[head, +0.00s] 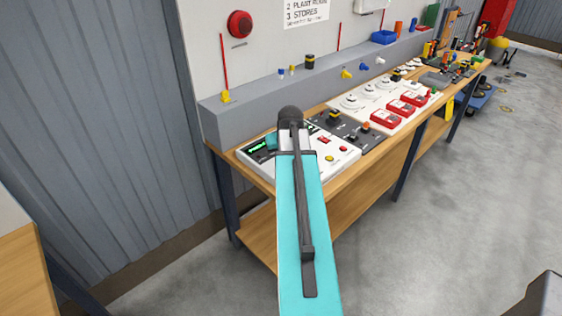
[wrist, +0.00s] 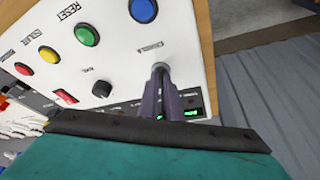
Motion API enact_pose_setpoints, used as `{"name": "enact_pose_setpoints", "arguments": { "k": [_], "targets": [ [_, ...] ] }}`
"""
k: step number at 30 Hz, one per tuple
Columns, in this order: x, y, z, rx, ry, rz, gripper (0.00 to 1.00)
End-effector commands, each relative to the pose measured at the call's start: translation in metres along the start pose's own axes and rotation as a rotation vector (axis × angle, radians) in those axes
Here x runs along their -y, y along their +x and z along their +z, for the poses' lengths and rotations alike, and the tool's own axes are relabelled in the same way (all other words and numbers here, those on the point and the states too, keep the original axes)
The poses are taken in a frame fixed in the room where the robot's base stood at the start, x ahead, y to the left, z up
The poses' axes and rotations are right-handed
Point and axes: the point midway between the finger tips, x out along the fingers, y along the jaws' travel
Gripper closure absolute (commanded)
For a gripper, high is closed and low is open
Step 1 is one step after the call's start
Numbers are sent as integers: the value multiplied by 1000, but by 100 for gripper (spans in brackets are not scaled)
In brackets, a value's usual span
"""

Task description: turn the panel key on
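The white control panel (head: 340,163) lies on the near end of the workbench; in the wrist view its face (wrist: 120,60) fills the upper left. The panel key (wrist: 159,67) shows as a small metallic piece at its lock, beside a small label. My gripper (wrist: 162,76) has its two dark fingers close together at the key, seemingly shut on it. The fingers hide most of the key, so its turn angle cannot be read. In the head view my teal arm covers the gripper and the key.
The panel also bears blue (wrist: 143,10), green (wrist: 87,34), yellow (wrist: 49,54) and red (wrist: 23,69) buttons, a black knob (wrist: 102,88) and lit green displays (head: 258,146). A dark switch plate (head: 345,128) and red boxes (head: 385,118) lie farther along the bench.

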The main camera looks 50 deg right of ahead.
Motion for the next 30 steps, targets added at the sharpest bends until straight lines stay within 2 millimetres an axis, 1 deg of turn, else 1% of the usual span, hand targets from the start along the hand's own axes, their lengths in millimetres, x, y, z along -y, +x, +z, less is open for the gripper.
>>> {"name": "enact_pose_setpoints", "arguments": {
  "k": [3,18,24,30],
  "targets": [
    [4,1,1,1,76,28,100],
    [5,2,-1,1,393,159,100],
    [5,1,-1,1,468,190,100],
    [4,1,-1,1,504,204,100]
  ]
}}
